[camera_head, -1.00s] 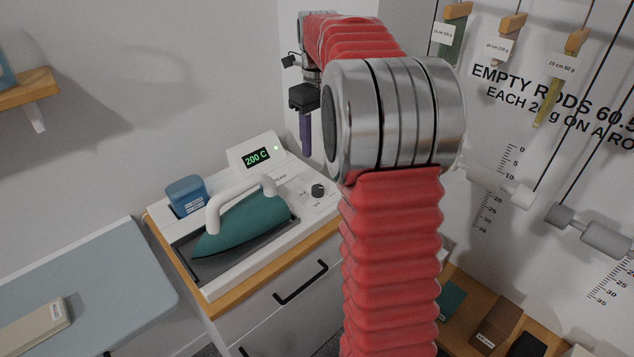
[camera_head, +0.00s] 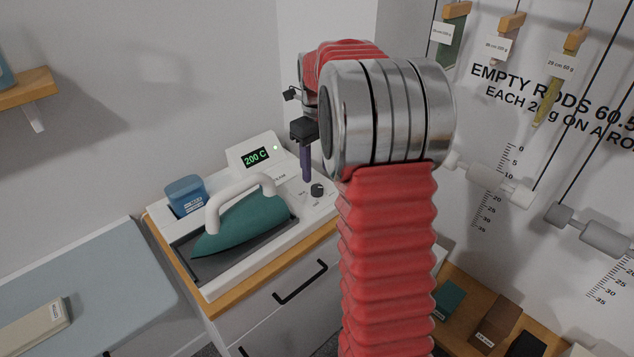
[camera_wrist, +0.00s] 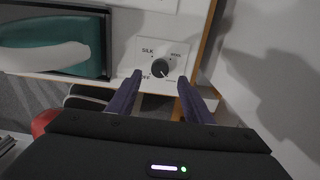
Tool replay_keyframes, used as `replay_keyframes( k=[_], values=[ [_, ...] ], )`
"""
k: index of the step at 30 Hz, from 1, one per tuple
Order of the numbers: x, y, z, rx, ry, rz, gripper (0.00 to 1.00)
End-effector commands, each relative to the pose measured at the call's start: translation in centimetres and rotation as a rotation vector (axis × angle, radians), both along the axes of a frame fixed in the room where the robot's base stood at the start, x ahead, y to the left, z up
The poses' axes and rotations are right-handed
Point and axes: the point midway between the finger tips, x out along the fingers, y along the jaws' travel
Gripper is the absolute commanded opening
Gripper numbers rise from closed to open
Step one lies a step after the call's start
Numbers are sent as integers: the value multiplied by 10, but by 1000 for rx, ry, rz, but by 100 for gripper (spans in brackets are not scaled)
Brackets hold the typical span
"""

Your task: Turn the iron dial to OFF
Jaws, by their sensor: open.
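The iron dial is a small dark round knob (camera_head: 317,190) on the right part of the white iron station (camera_head: 222,278). In the wrist view the dial (camera_wrist: 160,68) sits on a white panel, with SILK at its upper left, a partly covered word at its upper right and OFF at its lower left. A pale pointer line shows on it, toward the lower right. My gripper (camera_wrist: 160,84) is open, its two purple fingers apart, with the dial between and just beyond their tips in the picture. In the head view my gripper (camera_head: 307,178) hangs just above the dial; contact cannot be told.
The teal iron (camera_head: 245,225) with a white handle lies in its tray left of the dial. A display (camera_head: 257,158) behind reads 200 C. A blue container (camera_head: 186,196) stands at the back left. The wall is close on the right in the wrist view.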

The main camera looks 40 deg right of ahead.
Motion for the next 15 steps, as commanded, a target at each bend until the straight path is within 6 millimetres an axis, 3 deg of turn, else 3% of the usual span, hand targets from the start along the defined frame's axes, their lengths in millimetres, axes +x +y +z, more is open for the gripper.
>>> replay_keyframes(
  k=[9, 15],
  values=[
    [0, 0, -46, 0, 1, 1, 46],
    [0, 0, -57, -1, -1, 1, 46]
  ],
)
